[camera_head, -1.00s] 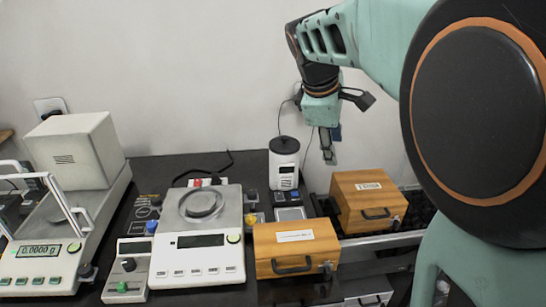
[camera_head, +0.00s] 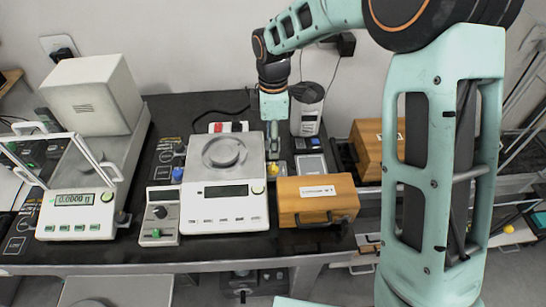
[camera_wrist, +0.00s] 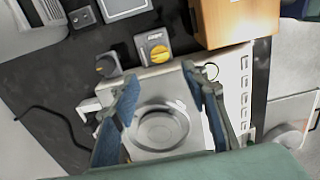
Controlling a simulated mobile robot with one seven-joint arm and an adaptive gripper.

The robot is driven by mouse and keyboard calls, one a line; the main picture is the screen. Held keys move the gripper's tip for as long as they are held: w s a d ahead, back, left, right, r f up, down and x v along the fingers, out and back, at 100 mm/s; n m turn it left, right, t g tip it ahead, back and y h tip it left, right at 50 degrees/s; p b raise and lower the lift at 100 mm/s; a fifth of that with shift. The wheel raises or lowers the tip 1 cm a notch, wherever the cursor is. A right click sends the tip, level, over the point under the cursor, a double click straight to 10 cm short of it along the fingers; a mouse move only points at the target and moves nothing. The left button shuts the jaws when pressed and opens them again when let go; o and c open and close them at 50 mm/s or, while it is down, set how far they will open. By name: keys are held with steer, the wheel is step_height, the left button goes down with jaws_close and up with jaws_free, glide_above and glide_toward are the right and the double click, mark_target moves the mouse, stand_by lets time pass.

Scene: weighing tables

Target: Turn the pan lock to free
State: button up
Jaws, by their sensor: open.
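The silver balance (camera_head: 222,208) stands mid-table with a round pan (camera_head: 224,153) on top; the pan also shows in the wrist view (camera_wrist: 160,128). A yellow rotary knob (camera_wrist: 157,50) sits on a small grey block beside the balance, and a dark knob (camera_wrist: 107,66) sits near it. The yellow knob shows just right of the balance in the head view (camera_head: 271,170). No readable label tells which knob is the pan lock. My gripper (camera_head: 272,154) points down near the balance's back right. Its blue-padded fingers are apart and empty in the wrist view (camera_wrist: 163,85).
A wooden box (camera_head: 317,204) stands right of the balance, a second one (camera_head: 372,150) behind it. A white canister (camera_head: 306,108) stands behind the gripper. A black cable lies at the back.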

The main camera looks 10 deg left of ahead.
mark_target(273, 166)
step_height(273, 166, down, 10)
steer(key=shift+r, duration=0.1)
stand_by(0.4)
jaws_close()
steer(key=shift+m+b, duration=0.5)
steer(key=shift+m, duration=1.1)
jaws_free()
steer(key=shift+r, duration=0.1)
